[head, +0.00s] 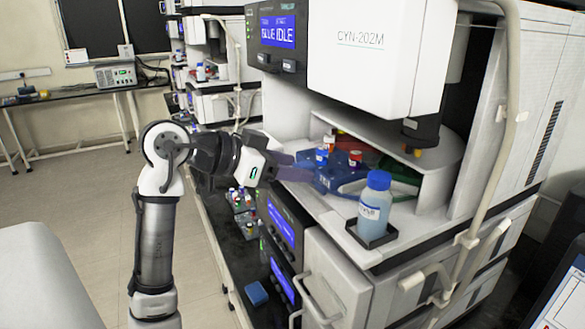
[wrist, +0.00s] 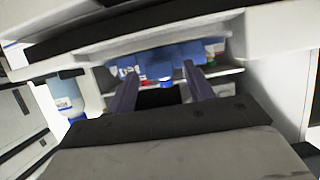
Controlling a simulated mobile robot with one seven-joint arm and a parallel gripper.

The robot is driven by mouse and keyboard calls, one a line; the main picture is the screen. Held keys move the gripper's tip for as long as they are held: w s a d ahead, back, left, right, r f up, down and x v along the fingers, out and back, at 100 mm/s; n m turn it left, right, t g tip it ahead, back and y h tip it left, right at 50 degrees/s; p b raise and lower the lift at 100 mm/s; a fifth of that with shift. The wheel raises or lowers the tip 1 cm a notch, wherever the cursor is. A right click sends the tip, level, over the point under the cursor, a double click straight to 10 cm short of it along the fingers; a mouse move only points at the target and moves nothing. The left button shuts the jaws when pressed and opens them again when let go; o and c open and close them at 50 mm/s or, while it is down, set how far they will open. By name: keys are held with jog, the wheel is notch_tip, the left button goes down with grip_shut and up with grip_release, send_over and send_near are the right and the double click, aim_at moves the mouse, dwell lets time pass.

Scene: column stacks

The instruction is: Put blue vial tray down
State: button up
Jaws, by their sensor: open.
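The blue vial tray (head: 328,181) sits inside the open bay of the white machine on the right, with a few blue- and red-marked vials on it. In the wrist view the blue tray (wrist: 178,56) shows beyond my fingertips. My gripper (head: 292,167) reaches in from the left, close beside the tray's near left side. In the wrist view my gripper (wrist: 163,78) has its two dark fingers spread apart, with nothing seen held between them. I cannot tell whether a finger touches the tray.
A blue-capped bottle (head: 374,208) stands on a small black tray at the bay's front right. A green tray (head: 402,177) sits deeper in the bay. The white housing (head: 372,50) overhangs the opening. More vials (head: 242,200) stand on the dark bench below my arm.

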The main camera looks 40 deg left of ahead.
jog(key=b+v, duration=0.2)
jog(key=v, duration=0.9)
jog(key=shift+s+a, duration=0.1)
